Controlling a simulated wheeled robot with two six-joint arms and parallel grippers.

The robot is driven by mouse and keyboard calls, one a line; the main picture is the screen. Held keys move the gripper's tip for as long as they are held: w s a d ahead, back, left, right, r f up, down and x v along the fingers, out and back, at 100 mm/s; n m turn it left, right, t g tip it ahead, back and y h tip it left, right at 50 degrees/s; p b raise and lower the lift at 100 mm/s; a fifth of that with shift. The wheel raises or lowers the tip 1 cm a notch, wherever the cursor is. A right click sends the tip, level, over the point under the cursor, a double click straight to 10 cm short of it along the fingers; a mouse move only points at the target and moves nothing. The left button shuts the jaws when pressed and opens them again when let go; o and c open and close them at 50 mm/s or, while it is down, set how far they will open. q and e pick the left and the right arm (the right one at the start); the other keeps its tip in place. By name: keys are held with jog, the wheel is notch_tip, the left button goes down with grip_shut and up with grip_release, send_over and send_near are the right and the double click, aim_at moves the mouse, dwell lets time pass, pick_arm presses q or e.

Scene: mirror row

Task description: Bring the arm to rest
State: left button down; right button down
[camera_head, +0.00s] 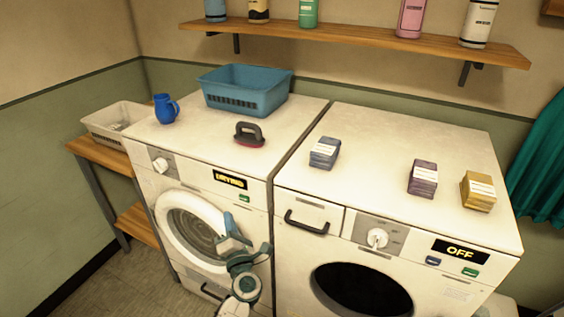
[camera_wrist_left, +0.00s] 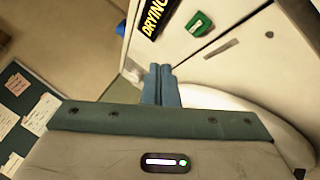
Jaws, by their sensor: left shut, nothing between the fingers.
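My left gripper (camera_head: 229,222) is in front of the left machine (camera_head: 258,194), near its round door (camera_head: 176,219), which shows a pale ring. In the left wrist view the two blue-grey fingers (camera_wrist_left: 160,84) are together with nothing between them. I cannot tell whether they touch the machine. My left arm comes up from the bottom of the head view. My right gripper is not in view.
The left machine's display (camera_head: 229,180) reads DRYING; the right machine's display (camera_head: 460,252) reads OFF. On top are a blue basket (camera_head: 243,95), a blue jug (camera_head: 165,108), a dark-handled brush (camera_head: 249,134) and three small box stacks (camera_head: 325,152). A wooden shelf (camera_head: 350,38) holds several bottles.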

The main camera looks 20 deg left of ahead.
pick_arm(q)
jog(key=s+d+f+m+h, duration=0.15)
jog(key=f+m+h, duration=0.25)
jog(key=f+m, duration=0.5)
jog(key=s+d+f+m+h, duration=0.1)
jog(key=d+f+m+h, duration=0.3)
jog(key=f, duration=0.8)
jog(key=s+d+f+m+g+h, duration=0.15)
jog(key=s+f+m, duration=0.25)
jog(key=f, duration=0.4)
jog(key=s+f+m+g+h, duration=0.2)
jog(key=s+f+m, duration=0.3)
jog(key=f, duration=0.4)
jog(key=s+f+m+g+h, duration=0.1)
jog(key=s+f+m+g, duration=0.4)
jog(key=s+f, duration=0.85)
jog(key=s+a+f+m+g, duration=0.1)
jog(key=s+f+m+g, duration=0.2)
jog(key=s, duration=0.9)
jog(key=s+a+f+m+g, duration=0.2)
jog(key=s+f+g, duration=0.1)
jog(key=s, duration=0.8)
jog(key=shift+s+f+m, duration=0.4)
jog(key=shift+f, duration=0.25)
